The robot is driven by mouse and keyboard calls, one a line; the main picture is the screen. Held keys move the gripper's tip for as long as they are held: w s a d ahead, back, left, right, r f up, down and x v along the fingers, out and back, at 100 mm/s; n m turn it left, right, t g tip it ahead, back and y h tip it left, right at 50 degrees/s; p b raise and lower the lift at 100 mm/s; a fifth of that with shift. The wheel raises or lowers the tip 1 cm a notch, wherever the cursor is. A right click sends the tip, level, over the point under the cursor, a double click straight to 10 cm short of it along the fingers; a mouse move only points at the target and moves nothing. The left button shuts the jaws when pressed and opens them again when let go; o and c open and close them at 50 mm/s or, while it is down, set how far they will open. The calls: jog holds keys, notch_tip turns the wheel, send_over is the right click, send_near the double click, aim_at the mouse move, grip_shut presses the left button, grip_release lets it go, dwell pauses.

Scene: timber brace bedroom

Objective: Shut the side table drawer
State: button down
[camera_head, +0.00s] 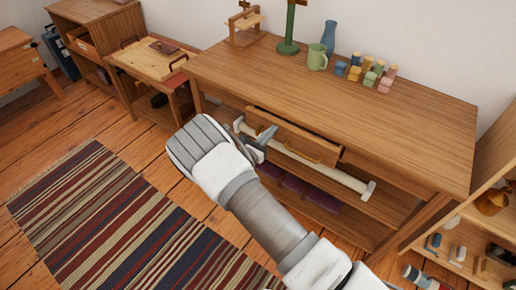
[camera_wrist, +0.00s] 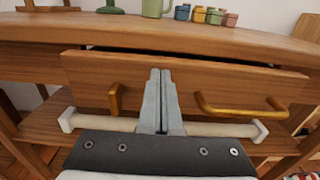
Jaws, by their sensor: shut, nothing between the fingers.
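The wooden side table (camera_head: 330,90) has a wide drawer (camera_head: 318,146) in its front. The drawer front stands out a little from the table, and a dark gap shows above it in the wrist view. My gripper (camera_head: 268,134) is shut and empty in front of the drawer. In the wrist view, the fingertips (camera_wrist: 160,72) overlap the drawer front between the handles; I cannot tell whether they touch it.
A pale rod (camera_head: 320,176) with white ends runs across below the drawer front, behind my fingers in the wrist view. On the tabletop stand a blue vase (camera_head: 328,38), a green mug (camera_head: 317,57) and several small jars (camera_head: 369,79). A striped rug (camera_head: 120,220) lies at left.

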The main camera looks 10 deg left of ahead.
aim_at(281, 122)
jog(key=b+x, duration=0.1)
jog(key=x, duration=0.5)
jog(key=shift+w+r, duration=0.15)
